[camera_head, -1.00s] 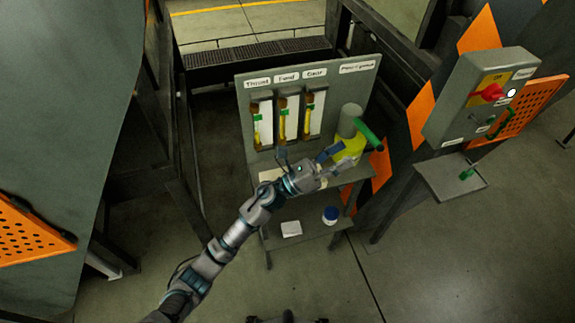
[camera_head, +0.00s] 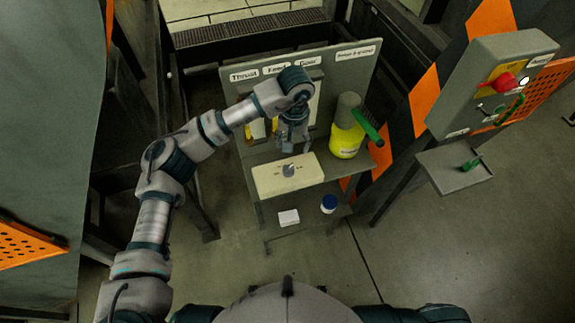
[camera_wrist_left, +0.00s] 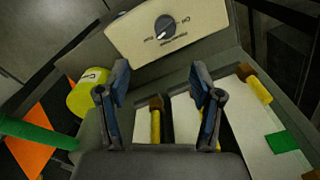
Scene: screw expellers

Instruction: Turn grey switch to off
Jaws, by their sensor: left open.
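The grey switch is a round knob (camera_head: 289,170) on the top of a cream box (camera_head: 267,182), which stands on the shelf. In the left wrist view the knob (camera_wrist_left: 165,27) sits on the cream box face (camera_wrist_left: 120,42) with small labels on both sides. Its white mark seems to point down-left there; the labels are too small to read surely. My left gripper (camera_head: 293,148) points down just behind the box, open and empty. In the wrist view its fingers (camera_wrist_left: 160,82) are apart, with the knob beyond them, untouched. My right gripper is not in view.
A blue-and-white jar (camera_head: 328,204) is on the lower shelf. A control box with a red knob (camera_head: 505,80) hangs at right.

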